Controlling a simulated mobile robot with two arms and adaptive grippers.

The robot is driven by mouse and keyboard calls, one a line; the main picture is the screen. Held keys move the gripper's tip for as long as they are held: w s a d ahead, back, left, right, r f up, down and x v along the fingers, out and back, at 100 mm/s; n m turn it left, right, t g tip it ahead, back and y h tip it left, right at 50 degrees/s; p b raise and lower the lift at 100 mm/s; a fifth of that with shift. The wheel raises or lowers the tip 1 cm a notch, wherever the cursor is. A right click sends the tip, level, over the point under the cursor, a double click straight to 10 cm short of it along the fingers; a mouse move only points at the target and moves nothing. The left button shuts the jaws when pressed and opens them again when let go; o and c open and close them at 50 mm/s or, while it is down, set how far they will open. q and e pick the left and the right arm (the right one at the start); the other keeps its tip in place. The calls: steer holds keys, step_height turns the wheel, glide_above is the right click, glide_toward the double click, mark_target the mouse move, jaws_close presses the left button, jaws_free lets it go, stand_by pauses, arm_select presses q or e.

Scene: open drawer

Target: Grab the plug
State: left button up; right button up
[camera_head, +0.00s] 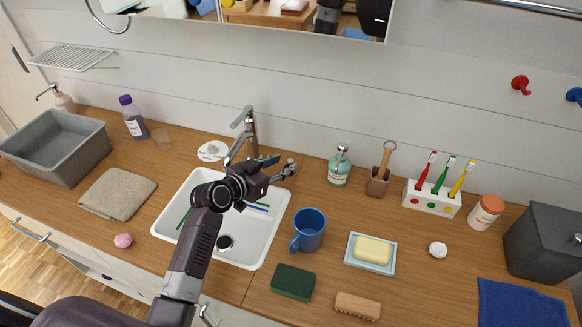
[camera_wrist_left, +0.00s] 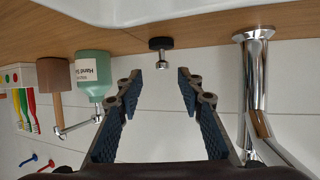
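The plug (camera_wrist_left: 161,50), a small black disc with a chrome knob, shows in the left wrist view, which is upside down. It is at the wooden counter behind the sink, between the faucet (camera_wrist_left: 257,90) and the green soap bottle (camera_wrist_left: 92,75). In the head view I cannot make it out; my left gripper probably hides it. My left gripper (camera_head: 280,166) reaches over the white sink (camera_head: 262,232) toward the back edge. In the wrist view its two blue-padded fingers (camera_wrist_left: 158,95) are apart and empty, with the plug beyond the gap between them. My right gripper is not in view.
The faucet (camera_head: 248,130) stands close left of my gripper, the soap bottle (camera_head: 339,168) to its right. A blue mug (camera_head: 309,230) stands right of the sink. A toothbrush holder (camera_head: 432,200) and soap dish (camera_head: 371,254) are farther right. Thin sticks lie in the sink.

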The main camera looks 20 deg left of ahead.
mark_target(288, 163)
arm_select(q)
steer(key=shift+a+f+p+x, duration=0.15)
steer(key=shift+p+x, duration=0.1)
steer(key=shift+x, duration=1.1)
steer(key=shift+a+f+p+x, duration=0.15)
steer(key=shift+p+x, duration=0.1)
steer(key=shift+x, duration=1.1)
steer(key=shift+c, duration=0.2)
jaws_close()
